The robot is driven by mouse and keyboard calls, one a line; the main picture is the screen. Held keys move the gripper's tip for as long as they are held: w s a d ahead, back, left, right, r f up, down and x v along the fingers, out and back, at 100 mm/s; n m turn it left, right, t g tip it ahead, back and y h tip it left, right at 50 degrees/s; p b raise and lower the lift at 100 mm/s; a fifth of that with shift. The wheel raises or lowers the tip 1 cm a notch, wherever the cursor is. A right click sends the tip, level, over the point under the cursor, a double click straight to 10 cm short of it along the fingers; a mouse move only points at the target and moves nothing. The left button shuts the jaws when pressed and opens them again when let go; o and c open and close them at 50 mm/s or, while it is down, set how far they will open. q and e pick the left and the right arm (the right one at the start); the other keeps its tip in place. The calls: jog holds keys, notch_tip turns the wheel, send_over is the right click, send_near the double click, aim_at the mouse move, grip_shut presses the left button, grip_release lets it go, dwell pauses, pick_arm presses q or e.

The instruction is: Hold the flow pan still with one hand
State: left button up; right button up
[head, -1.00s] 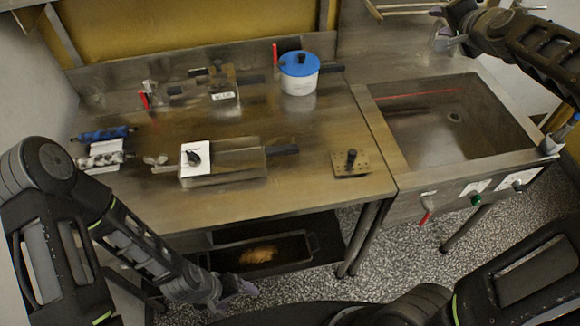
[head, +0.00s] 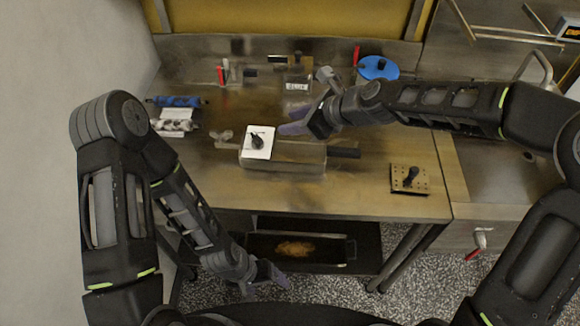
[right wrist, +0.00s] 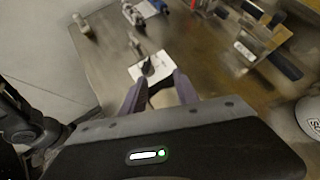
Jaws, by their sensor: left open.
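A shallow rectangular metal pan (head: 284,166) with a black handle (head: 344,153) to its right sits on the steel table; I take it as the flow pan. A white card (head: 258,143) with a small black object on it lies over its left end. My right gripper (head: 296,128) is above the pan's back side, apparently not touching it. In the right wrist view its two purple fingers (right wrist: 160,92) are apart, with the white card (right wrist: 150,72) beyond them. My left gripper (head: 272,276) is open and empty, low in front of the table, near the lower shelf.
A perforated plate with a black knob (head: 408,180) lies at the table's right. A blue-lidded pot (head: 378,68) stands at the back. Blue and white rolls (head: 175,118) lie at the left. A dark tray (head: 330,252) is on the lower shelf. The table's front strip is clear.

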aim_at(261, 142)
jog(key=s+a+f+m+g+y, duration=0.1)
jog(key=s+a+m+g+y, duration=0.15)
jog(key=s+a, duration=0.35)
jog(key=f+m, duration=0.1)
jog(key=f, duration=0.2)
jog(key=s+f+m+t, duration=0.1)
jog(key=f, duration=0.2)
jog(key=s+a+f+m+t, duration=0.1)
jog(key=f, duration=0.1)
jog(key=shift+s+f+t+y, duration=0.1)
jog(key=shift+f+t+y, duration=0.15)
jog(key=shift+f, duration=0.15)
jog(key=shift+s+f+m+t, duration=0.35)
jog(key=shift+s+f+t, duration=0.1)
jog(key=shift+f+t, duration=0.25)
jog(key=d+t, duration=0.2)
jog(key=w+d+r+t, duration=0.1)
jog(key=t, duration=0.1)
jog(key=d+r+n+t, duration=0.1)
jog(key=d, duration=0.1)
jog(key=shift+w+d+t+y, duration=0.15)
jog(key=shift+d+t+y, duration=0.2)
jog(key=shift+t+y, duration=0.05)
jog(key=shift+d+r+t, duration=0.45)
jog(key=shift+d+t, duration=0.05)
jog(key=shift+a, duration=0.1)
jog(key=x, duration=1.1)
jog(key=shift+w+a, duration=0.25)
jog(key=shift+a, duration=0.05)
